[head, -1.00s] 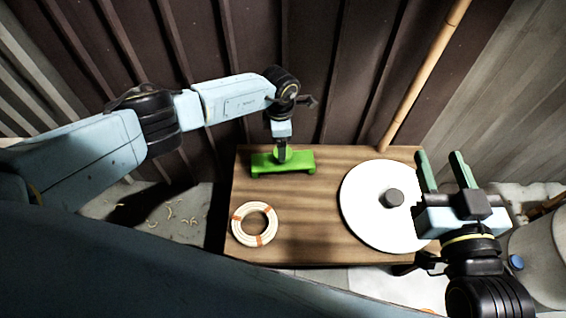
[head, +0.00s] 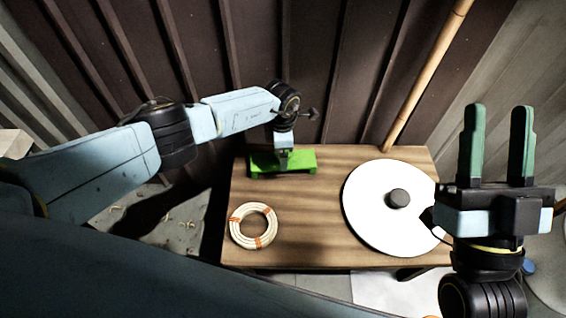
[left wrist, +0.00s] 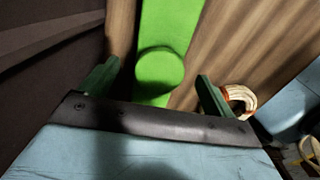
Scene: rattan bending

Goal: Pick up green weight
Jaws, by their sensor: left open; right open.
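The green weight (head: 300,160) lies on the wooden table near its back left edge. In the left wrist view it is a long bright green bar (left wrist: 172,25) with a round knob (left wrist: 159,70) on it. My left gripper (head: 283,158) is over the weight and hides part of it. In the left wrist view its two green fingers (left wrist: 152,90) stand apart on either side of the bar, with the knob between and slightly beyond them. My right gripper (head: 497,112) is open and empty, raised at the right of the table.
A coil of rattan (head: 253,226) lies at the table's front left and shows in the left wrist view (left wrist: 238,100). A white disc (head: 380,225) with a grey knob (head: 398,198) covers the table's right side. A bamboo pole (head: 425,75) leans behind. The middle of the table (head: 310,220) is clear.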

